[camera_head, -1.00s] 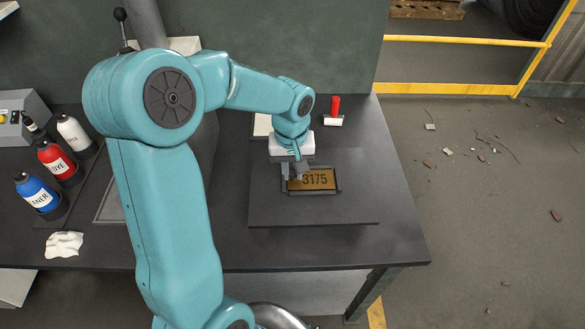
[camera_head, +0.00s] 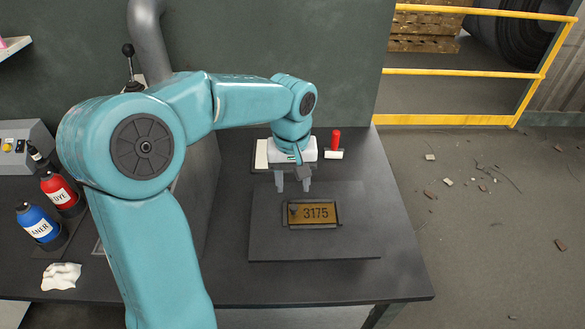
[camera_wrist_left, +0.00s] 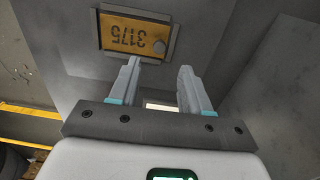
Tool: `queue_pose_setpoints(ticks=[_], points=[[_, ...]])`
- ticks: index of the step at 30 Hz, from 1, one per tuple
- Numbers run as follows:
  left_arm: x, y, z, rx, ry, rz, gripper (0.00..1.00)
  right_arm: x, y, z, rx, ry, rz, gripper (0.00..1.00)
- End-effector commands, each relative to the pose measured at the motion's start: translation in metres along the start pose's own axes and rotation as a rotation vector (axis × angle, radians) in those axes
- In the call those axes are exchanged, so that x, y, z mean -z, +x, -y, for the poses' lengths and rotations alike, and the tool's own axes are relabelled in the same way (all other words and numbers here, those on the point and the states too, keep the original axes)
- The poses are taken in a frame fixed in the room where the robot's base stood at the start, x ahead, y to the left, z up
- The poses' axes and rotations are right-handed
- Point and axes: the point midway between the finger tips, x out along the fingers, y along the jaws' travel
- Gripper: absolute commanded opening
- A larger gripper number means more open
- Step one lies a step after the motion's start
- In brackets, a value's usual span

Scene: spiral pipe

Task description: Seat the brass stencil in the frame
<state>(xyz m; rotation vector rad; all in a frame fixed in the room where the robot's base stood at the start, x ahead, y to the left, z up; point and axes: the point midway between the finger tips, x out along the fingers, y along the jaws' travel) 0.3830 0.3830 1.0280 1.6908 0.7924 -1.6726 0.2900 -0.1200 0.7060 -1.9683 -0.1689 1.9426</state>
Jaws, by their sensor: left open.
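The brass stencil (camera_head: 319,213), marked 3175, lies within the dark frame (camera_head: 314,228) on a raised plate of the bench. It looks flat there, with a small round knob at its left end; whether it sits fully down cannot be told. The stencil (camera_wrist_left: 135,38) also shows in the left wrist view, bordered by the frame, with its knob on the right. My left gripper (camera_head: 293,188) is open and empty, just behind the frame and apart from the stencil. In the wrist view its two fingers (camera_wrist_left: 158,66) are spread, with nothing between them. My right gripper is out of view.
Red (camera_head: 62,192) and blue (camera_head: 40,226) bottles and a white cloth (camera_head: 62,276) are at the left. The plate (camera_head: 360,235) is bare around the frame.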

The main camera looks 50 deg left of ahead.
Motion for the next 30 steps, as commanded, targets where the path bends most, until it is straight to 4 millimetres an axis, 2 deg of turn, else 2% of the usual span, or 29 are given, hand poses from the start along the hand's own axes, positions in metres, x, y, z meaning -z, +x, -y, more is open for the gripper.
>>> queue_pose_setpoints(ticks=[1,3,7,26,30], points=[[0.001,-0.012,0.0,-0.003,0.0,-0.004,0.47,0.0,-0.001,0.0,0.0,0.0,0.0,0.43],[0.0,-0.023,-0.001,-0.002,0.001,-0.002,0.47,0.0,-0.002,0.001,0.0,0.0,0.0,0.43],[0.0,-0.037,0.0,-0.001,0.001,-0.001,0.47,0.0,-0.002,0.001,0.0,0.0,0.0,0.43],[0.0,-0.042,0.0,0.0,0.0,0.002,0.47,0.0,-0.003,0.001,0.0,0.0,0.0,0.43],[0.0,-0.061,0.0,0.0,0.0,0.001,0.47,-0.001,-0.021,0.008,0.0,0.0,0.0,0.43]])
